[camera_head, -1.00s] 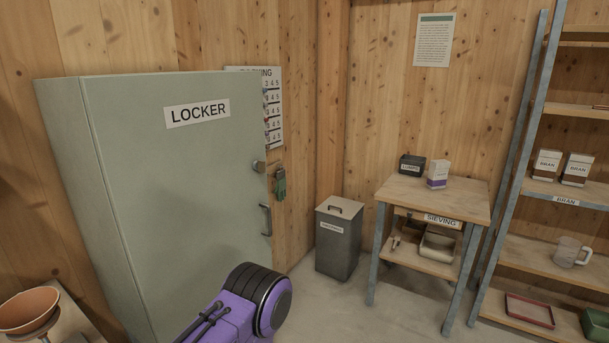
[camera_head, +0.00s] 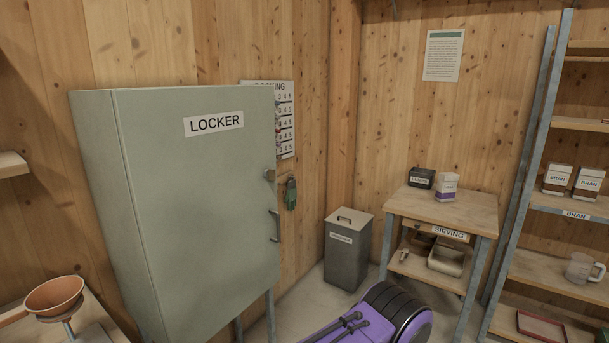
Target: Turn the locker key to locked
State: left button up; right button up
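The grey-green locker (camera_head: 200,215) stands at the left against the wooden wall, its door shut and marked LOCKER. A small key or lock knob (camera_head: 269,175) sits near the door's right edge, above the door handle (camera_head: 275,226). It is too small to tell which way the key is turned. A purple and black part of my own arm shows at the bottom, right of the locker. Neither gripper is in view.
A lidded grey bin (camera_head: 347,250) stands right of the locker. A wooden sieving table (camera_head: 440,208) and a shelf rack (camera_head: 560,205) are at the right. A terracotta bowl (camera_head: 54,295) is at lower left. A green item (camera_head: 291,193) hangs on the wall beside the locker.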

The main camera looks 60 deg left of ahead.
aim_at(269, 173)
jog(key=u, duration=0.3)
jog(key=i, duration=0.75)
jog(key=u, duration=0.65)
